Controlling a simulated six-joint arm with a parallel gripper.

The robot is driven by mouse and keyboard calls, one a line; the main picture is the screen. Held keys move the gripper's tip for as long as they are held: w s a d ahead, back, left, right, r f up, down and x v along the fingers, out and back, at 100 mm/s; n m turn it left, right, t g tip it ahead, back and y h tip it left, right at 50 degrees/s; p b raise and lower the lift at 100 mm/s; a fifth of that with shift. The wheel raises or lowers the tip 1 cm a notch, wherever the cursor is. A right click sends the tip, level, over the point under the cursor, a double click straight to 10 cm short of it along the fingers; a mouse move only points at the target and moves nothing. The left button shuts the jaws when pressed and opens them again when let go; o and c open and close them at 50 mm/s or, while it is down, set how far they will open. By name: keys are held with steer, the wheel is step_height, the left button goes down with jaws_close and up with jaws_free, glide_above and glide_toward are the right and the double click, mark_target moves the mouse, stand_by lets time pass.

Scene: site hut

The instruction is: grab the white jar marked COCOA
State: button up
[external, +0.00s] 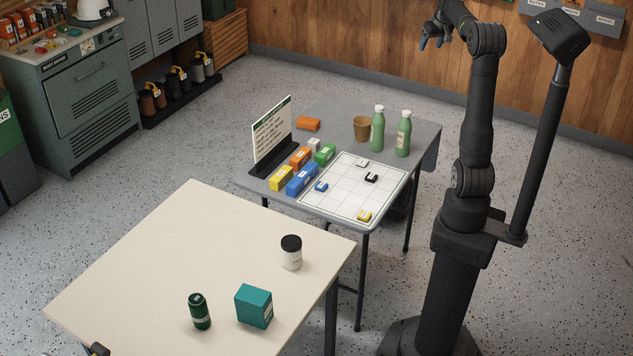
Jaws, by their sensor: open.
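A white jar (291,258) with a black lid stands upright on the cream table in the foreground, near its right corner. A small label shows on its side, but the print is too small to read. My gripper (431,42) is at the top of the picture, high up and far from the jar. It is open, with nothing seen between its fingers.
On the cream table (150,270), a teal box (254,306) and a dark green can (200,311) stand in front of the jar. A grey table (340,120) behind holds a grid board (345,190), coloured boxes, a sign (272,135), a brown cup (361,128) and green bottles (378,130).

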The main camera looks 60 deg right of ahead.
steer(key=o, duration=0.5)
